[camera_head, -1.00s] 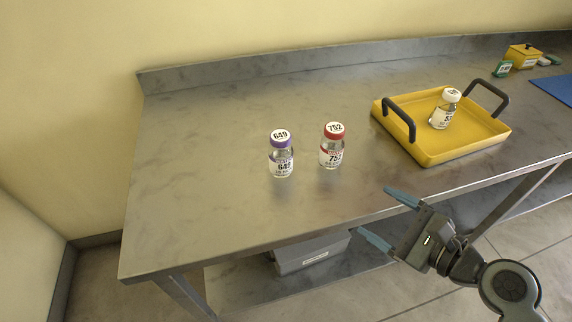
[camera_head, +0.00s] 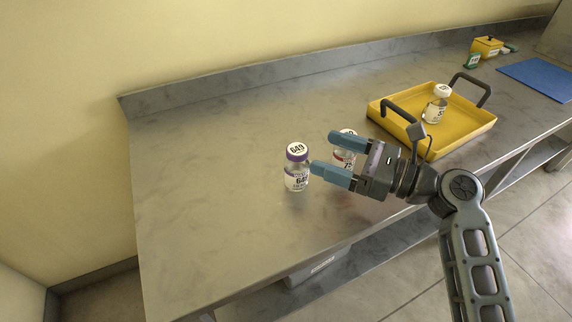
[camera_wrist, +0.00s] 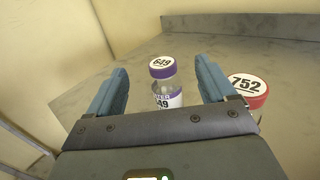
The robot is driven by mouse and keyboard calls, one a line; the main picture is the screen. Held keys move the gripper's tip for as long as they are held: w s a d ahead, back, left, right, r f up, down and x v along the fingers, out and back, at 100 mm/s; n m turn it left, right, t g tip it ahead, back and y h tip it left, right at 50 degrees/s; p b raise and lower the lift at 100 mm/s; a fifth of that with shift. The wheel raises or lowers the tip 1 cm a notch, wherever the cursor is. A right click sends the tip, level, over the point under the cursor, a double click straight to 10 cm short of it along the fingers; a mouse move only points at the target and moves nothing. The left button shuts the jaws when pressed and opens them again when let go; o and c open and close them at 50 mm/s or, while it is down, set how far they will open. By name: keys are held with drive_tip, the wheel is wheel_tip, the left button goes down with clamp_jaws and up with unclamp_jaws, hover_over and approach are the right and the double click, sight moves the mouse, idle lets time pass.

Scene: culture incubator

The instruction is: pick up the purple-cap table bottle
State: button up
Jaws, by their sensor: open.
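The purple-cap bottle (camera_head: 297,168), labelled 649, stands upright on the metal table. In the wrist view the purple-cap bottle (camera_wrist: 165,84) shows between my two blue fingers, a little beyond their tips. My gripper (camera_head: 322,152) is open and empty, pointing left toward this bottle. In the head view the lower fingertip overlaps the bottle's right edge; I cannot tell whether it touches.
The red-cap bottle (camera_head: 343,160), labelled 752, is partly hidden behind my fingers. In the wrist view it (camera_wrist: 247,90) stands right beside my right finger. A yellow tray (camera_head: 449,146) holding a white-cap bottle (camera_head: 437,104) is at the right. The table's left part is clear.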

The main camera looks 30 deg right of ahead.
sight(297, 167)
wheel_tip(297, 167, down, 7)
drive_tip(key=shift+r+b, duration=0.2)
drive_tip(key=shift+b, duration=0.2)
drive_tip(key=shift+w+a+f, duration=0.1)
drive_tip(key=shift+a+f, duration=0.05)
drive_tip(key=shift+f, duration=0.1)
drive_tip(key=shift+p+x, duration=0.4)
drive_tip(key=shift+x, duration=3.15)
drive_tip(key=c, duration=1.1)
drive_tip(key=shift+r, duration=0.1)
